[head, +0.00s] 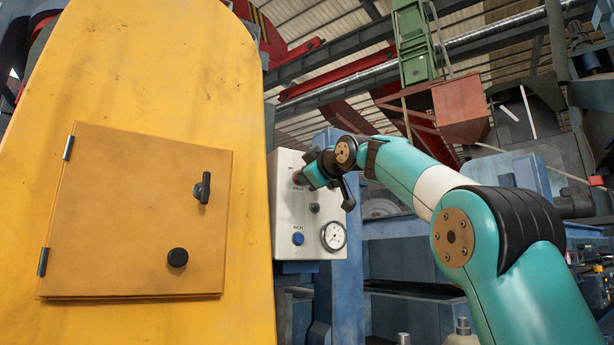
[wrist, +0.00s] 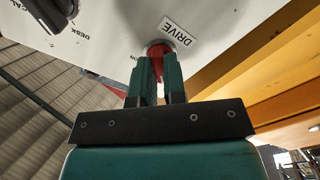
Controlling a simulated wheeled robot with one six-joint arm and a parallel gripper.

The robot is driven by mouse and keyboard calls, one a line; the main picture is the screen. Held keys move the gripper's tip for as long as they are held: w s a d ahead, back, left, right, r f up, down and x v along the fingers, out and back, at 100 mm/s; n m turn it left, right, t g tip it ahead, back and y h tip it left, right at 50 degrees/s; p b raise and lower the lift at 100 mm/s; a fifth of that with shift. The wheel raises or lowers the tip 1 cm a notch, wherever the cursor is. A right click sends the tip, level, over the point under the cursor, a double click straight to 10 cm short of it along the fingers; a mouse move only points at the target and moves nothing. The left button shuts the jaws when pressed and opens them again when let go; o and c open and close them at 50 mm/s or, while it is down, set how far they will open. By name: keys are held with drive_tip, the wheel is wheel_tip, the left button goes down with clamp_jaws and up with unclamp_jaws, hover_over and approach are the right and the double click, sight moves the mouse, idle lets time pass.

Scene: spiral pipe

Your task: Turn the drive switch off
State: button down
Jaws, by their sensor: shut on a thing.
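The drive switch is a red knob (wrist: 159,50) on a pale control panel (head: 288,222), beside a "DRIVE" label (wrist: 177,35) in the wrist view. My gripper (wrist: 155,76) has both green fingers closed around the knob and partly covers it. In the head view my gripper (head: 303,179) reaches the upper left of the panel from the right, and only a little of the red knob (head: 296,178) shows. I cannot tell which position the switch is in.
The panel also carries a blue button (head: 298,239), a small dark knob (head: 314,208) and a round gauge (head: 333,236). A yellow housing (head: 240,100) with a hatch (head: 130,220) stands close on the left. Blue machinery (head: 345,290) lies below and behind.

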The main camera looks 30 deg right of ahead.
drive_tip(key=c, duration=1.2)
unclamp_jaws()
drive_tip(key=shift+s+a+b, duration=0.15)
drive_tip(key=shift+s+b, duration=1.2)
drive_tip(key=shift+s, duration=3)
drive_tip(key=shift+s+a+b, duration=0.1)
drive_tip(key=shift+s+b, duration=1.2)
drive_tip(key=shift+s, duration=3.05)
